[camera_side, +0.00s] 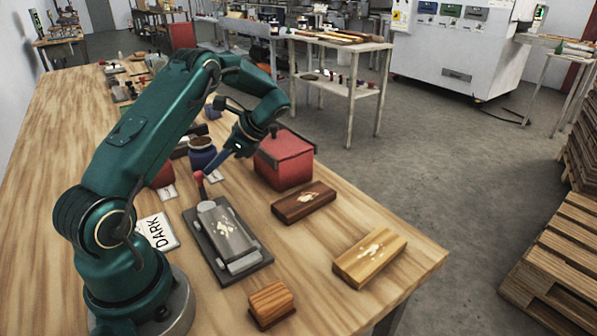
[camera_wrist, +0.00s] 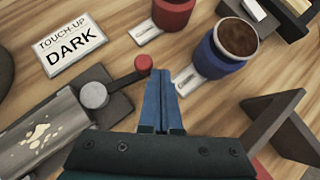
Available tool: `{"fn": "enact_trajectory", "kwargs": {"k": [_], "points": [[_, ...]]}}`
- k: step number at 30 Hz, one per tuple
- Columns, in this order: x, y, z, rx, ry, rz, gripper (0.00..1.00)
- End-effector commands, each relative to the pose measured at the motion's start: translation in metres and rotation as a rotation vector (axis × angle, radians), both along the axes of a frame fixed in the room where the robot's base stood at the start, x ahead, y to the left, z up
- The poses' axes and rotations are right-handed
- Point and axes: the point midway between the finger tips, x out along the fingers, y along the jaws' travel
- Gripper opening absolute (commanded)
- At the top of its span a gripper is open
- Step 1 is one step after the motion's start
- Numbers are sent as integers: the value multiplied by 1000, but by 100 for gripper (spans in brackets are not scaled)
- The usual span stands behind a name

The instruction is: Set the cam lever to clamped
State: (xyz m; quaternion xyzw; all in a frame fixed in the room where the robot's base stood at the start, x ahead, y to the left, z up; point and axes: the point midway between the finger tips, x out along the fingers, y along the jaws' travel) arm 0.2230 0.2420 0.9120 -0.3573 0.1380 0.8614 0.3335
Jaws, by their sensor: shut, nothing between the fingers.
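The cam lever is a short dark arm with a red knob (camera_side: 199,176) at the far end of a dark grey clamp fixture (camera_side: 264,262). In the wrist view its red knob (camera_wrist: 143,62) points up and right from a round grey pivot (camera_wrist: 94,95). A grey panel with a pale inlay (camera_side: 224,232) lies in the fixture. My gripper (camera_side: 206,178) is shut and empty, its blue fingertips close beside the knob. In the wrist view the fingertips (camera_wrist: 157,77) are just right of the knob; I cannot tell whether they touch it.
A "TOUCH-UP DARK" card (camera_wrist: 72,45) lies left of the lever. A blue pot (camera_wrist: 228,50) and a red pot (camera_wrist: 173,12) stand beyond. A red box (camera_side: 284,160) and wooden blocks (camera_side: 304,202) (camera_side: 370,257) (camera_side: 271,303) are right of and in front of the fixture.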

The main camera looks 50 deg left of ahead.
Motion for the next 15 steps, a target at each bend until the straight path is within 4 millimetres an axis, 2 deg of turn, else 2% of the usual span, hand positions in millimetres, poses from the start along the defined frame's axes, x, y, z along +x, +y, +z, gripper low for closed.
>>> {"fn": "enact_trajectory", "kwargs": {"k": [15], "points": [[-15,9,0,0,2,124,0]]}}
